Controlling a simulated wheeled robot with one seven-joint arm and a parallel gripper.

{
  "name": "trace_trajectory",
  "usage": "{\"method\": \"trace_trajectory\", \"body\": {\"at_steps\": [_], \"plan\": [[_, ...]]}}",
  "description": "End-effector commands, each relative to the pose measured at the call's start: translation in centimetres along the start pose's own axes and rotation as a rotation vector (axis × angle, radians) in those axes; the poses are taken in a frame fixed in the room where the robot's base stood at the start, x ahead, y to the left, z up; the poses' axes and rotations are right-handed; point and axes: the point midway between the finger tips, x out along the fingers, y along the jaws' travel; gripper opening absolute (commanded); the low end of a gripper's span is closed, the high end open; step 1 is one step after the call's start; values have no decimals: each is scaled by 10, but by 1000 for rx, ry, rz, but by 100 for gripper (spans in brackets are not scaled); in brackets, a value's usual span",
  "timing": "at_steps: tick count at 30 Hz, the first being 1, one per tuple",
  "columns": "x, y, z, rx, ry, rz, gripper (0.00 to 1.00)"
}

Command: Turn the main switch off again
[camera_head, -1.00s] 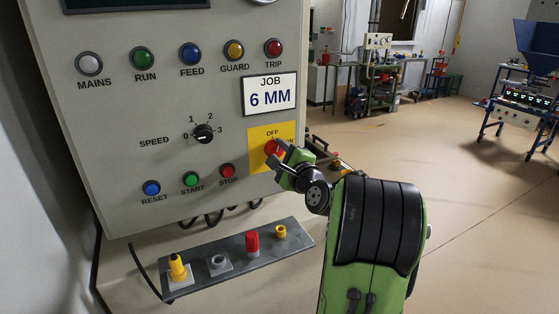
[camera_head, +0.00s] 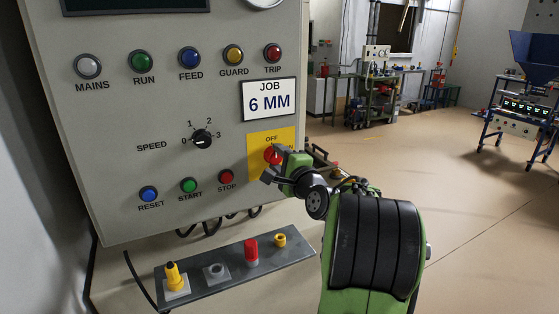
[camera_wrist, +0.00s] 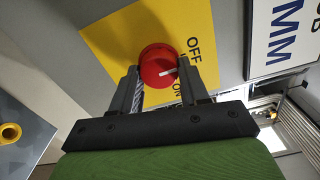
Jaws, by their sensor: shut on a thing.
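The main switch is a red rotary knob (camera_head: 270,155) on a yellow plate (camera_head: 257,168) at the right edge of the grey panel. The plate has OFF above the knob and ON to its right. My gripper (camera_wrist: 158,84) is shut on the knob, with one finger on each side in the wrist view. The red knob (camera_wrist: 154,58) carries a white pointer mark, which points right in the wrist view, roughly to the OFF side. In the head view my gripper hides part of the knob and of the ON label.
The JOB 6 MM sign (camera_head: 269,99) sits just above the plate. The speed dial (camera_head: 202,139) and STOP button (camera_head: 227,177) are to the left. A grey shelf (camera_head: 232,268) with yellow and red parts juts out below. The floor to the right is open.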

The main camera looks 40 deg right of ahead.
Motion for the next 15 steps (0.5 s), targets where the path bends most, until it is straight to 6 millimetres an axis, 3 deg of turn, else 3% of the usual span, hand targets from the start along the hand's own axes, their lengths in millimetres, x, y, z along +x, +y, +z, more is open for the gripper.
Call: {"method": "trace_trajectory", "body": {"at_steps": [1, 2, 6, 15], "plan": [[0, 2, 0, 0, 0, 5, 14], [0, 2, 0, 1, 0, 5, 46], [0, 1, 0, 1, 0, 4, 67], [-1, 0, 0, 1, 1, 1, 69]]}}
